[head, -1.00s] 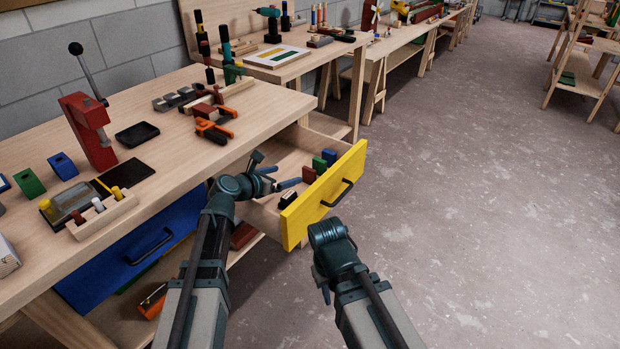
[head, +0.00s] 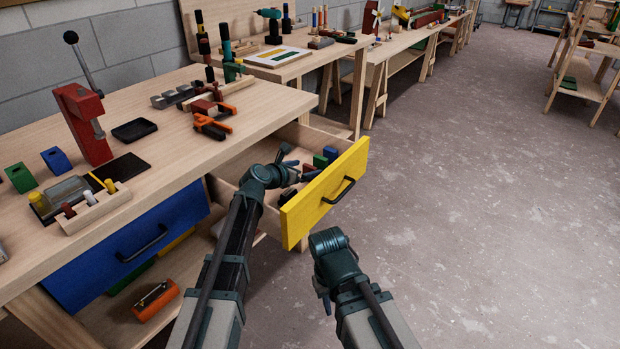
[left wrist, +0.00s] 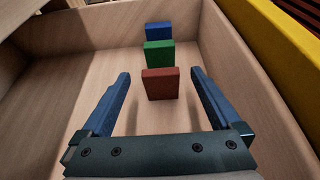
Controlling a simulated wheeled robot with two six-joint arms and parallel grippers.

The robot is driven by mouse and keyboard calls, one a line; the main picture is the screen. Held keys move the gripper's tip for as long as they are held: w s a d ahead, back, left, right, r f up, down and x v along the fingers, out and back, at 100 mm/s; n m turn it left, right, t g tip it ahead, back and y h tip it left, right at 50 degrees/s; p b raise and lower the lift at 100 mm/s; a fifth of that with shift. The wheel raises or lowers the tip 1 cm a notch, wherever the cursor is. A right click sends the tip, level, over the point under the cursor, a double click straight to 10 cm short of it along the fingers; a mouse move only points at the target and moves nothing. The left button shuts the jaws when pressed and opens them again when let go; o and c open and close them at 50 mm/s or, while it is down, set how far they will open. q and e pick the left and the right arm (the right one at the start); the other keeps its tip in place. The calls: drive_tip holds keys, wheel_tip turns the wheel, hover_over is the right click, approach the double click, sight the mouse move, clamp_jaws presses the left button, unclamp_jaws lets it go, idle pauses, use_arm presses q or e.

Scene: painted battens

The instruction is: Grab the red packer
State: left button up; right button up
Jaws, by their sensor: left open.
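The red packer (left wrist: 160,84) is a small flat block standing in the open drawer with the yellow front. In the left wrist view it is nearest to me, in line with a green packer (left wrist: 159,54) and a blue packer (left wrist: 158,31) behind it. My left gripper (left wrist: 160,92) is open, its two blue fingers on either side of the red packer with gaps to both. In the head view the left gripper (head: 300,170) reaches into the drawer and partly hides the red packer (head: 308,169).
The yellow drawer front (head: 325,194) stands out from the bench, right of the left gripper. The drawer's wooden walls (left wrist: 110,25) surround the packers. The bench top (head: 190,150) carries a red press (head: 82,125) and orange clamps (head: 212,127).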

sight(309, 167)
use_arm(q)
drive_tip(key=x, duration=0.2)
drive_tip(key=shift+w+d+f, duration=0.15)
drive_tip(key=shift+w, duration=0.1)
use_arm(e)
drive_tip(key=shift+f, duration=0.55)
use_arm(q)
drive_tip(key=shift+c, duration=0.3)
drive_tip(key=c, duration=1.4)
